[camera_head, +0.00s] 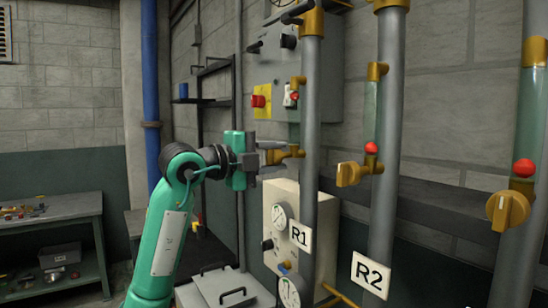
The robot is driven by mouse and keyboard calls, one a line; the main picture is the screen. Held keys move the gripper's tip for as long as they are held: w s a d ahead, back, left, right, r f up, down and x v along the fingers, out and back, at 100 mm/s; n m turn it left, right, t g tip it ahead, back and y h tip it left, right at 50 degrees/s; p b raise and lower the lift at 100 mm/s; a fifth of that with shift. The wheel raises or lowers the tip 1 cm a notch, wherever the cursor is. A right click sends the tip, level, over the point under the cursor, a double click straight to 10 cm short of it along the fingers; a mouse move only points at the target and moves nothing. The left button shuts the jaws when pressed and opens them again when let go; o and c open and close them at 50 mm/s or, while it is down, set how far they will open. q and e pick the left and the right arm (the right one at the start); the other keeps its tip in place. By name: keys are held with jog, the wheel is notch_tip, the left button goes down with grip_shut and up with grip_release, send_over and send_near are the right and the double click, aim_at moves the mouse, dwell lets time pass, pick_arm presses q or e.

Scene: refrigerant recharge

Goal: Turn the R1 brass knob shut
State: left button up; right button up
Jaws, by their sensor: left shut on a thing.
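The R1 label (300,236) is on a grey vertical pipe (310,120) right of the middle. A brass valve (293,152) sits on this pipe at mid height. My left gripper (275,152), green and dark grey, reaches it from the left and is shut on the R1 brass knob. The fingers hide most of the knob, so its angle cannot be told. My right gripper is not in view.
The R2 brass knob (348,174) and another brass knob (508,211) stick out from pipes to the right. A beige box with gauges (279,218) stands below the gripper. A grey panel with a red button (258,101) is above. A workbench (50,212) stands at left.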

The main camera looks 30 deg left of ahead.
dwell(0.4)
pick_arm(q)
jog(key=o, duration=0.9)
jog(key=shift+a, duration=0.1)
jog(key=shift+o, duration=0.2)
jog(key=shift+s+a, duration=0.1)
jog(key=shift+s, duration=0.2)
jog(key=b+v, duration=0.5)
jog(key=v, duration=0.8)
